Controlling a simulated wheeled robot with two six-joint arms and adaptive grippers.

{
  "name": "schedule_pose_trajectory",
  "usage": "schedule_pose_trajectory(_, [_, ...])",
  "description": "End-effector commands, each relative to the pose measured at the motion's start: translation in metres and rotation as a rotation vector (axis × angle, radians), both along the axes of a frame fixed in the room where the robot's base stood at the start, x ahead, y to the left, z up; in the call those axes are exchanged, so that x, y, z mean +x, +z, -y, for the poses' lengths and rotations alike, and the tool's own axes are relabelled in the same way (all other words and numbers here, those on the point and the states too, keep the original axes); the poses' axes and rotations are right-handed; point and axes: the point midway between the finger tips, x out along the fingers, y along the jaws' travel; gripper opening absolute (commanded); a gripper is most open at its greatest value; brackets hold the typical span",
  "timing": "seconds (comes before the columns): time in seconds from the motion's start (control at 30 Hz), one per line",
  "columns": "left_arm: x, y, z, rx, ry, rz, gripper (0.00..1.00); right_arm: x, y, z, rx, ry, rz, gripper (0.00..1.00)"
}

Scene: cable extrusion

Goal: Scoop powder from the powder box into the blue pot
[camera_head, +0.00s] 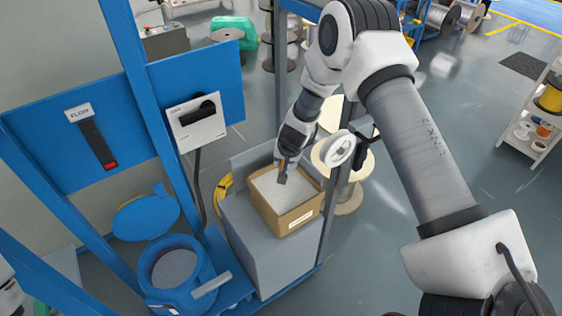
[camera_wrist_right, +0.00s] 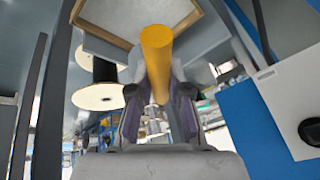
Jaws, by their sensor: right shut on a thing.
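The powder box (camera_head: 282,223) is an open cardboard box with pale powder (camera_head: 266,188) inside, standing on a grey cabinet. My right gripper (camera_head: 282,174) reaches down over the box opening. In the right wrist view my right gripper (camera_wrist_right: 158,100) is shut on a yellow cylindrical handle (camera_wrist_right: 157,50). The handle's far end points towards the box (camera_wrist_right: 183,33). The scoop's bowl cannot be made out in either view. The blue pot (camera_head: 154,290) stands open at the lower left of the box, with greyish contents inside. My left gripper is not in view.
A blue round lid (camera_head: 146,217) is swung open behind the pot. A light grey bar (camera_head: 212,284) sticks out at the pot's right. Blue frame posts (camera_head: 150,110) and a switch box (camera_head: 197,122) stand left of the powder box.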

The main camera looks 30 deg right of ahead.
Motion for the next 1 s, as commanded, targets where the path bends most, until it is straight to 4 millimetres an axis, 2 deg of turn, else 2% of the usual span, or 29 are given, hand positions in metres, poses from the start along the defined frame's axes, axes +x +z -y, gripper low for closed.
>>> schedule_pose_trajectory(0.03, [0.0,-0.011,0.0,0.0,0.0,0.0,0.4,0.0,-0.011,0.0,0.0,0.0,0.0,0.0])
schedule_pose_trajectory(0.6, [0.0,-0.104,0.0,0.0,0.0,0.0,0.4,0.0,-0.101,0.0,-0.001,0.002,0.001,0.0])
schedule_pose_trajectory(0.8, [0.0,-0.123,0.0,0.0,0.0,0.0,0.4,0.001,-0.122,0.0,-0.001,0.002,0.001,0.0])
schedule_pose_trajectory(1.0, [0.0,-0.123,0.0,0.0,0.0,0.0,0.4,0.001,-0.123,0.0,0.0,0.001,0.001,0.0])
